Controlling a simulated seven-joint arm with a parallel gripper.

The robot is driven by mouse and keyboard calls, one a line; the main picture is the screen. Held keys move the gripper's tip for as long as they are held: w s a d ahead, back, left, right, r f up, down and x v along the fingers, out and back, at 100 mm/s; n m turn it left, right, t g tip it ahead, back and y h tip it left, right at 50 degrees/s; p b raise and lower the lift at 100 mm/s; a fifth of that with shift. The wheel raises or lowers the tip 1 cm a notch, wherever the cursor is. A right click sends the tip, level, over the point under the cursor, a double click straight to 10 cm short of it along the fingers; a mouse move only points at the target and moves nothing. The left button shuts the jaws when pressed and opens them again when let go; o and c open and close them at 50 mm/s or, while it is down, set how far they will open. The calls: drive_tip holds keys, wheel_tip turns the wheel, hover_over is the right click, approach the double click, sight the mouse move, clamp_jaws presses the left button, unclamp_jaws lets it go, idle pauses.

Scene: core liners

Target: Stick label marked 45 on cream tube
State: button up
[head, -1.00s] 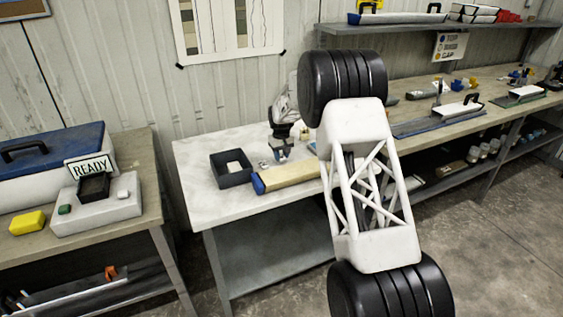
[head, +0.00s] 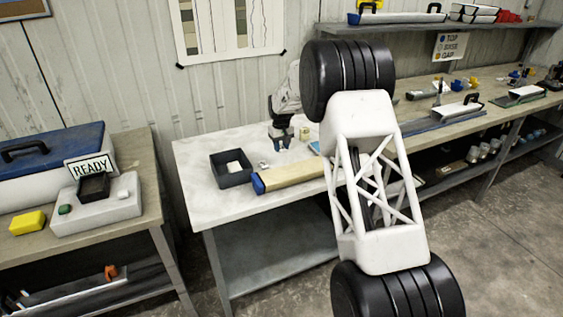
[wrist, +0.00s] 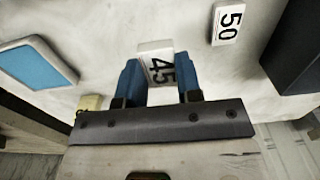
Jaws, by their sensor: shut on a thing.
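My gripper (wrist: 158,72) is shut on the white label marked 45 (wrist: 158,66), held between its two blue fingers in the wrist view. In the head view my gripper (head: 281,142) is over the white table, behind the cream tube. The cream tube (head: 295,174) lies on its side near the table's front edge, with a blue end at its left. My arm hides its right end. I cannot make out the tube clearly in the wrist view.
A label marked 50 (wrist: 229,23) lies on the table beside a dark open tray (head: 233,179), which holds something white. A blue-topped pad (wrist: 38,62) lies on the other side of my gripper.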

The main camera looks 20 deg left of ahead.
idle(0.3)
drive_tip(key=shift+s+d+r+m, duration=0.5)
drive_tip(key=shift+d+r+m, duration=0.1)
drive_tip(key=shift+m, duration=0.5)
drive_tip(key=s+d+r+m, duration=0.1)
drive_tip(key=s+d+m, duration=0.1)
drive_tip(key=m, duration=0.2)
drive_tip(key=s+d+r+m, duration=0.2)
drive_tip(key=s+d+m, duration=0.1)
drive_tip(key=m, duration=0.2)
drive_tip(key=s+d+r+m, duration=0.2)
drive_tip(key=m, duration=0.2)
drive_tip(key=shift+s+d+r+m, duration=0.1)
drive_tip(key=shift+s+d+m, duration=0.15)
drive_tip(key=shift+m, duration=0.15)
drive_tip(key=shift+s+d+r+m, duration=0.2)
drive_tip(key=shift+s+d+m, duration=0.35)
drive_tip(key=shift+m, duration=0.45)
drive_tip(key=shift+a, duration=0.1)
drive_tip(key=shift+f, duration=0.1)
hover_over(296, 169)
drive_tip(key=shift+f, duration=2.35)
drive_tip(key=shift+f, duration=1.25)
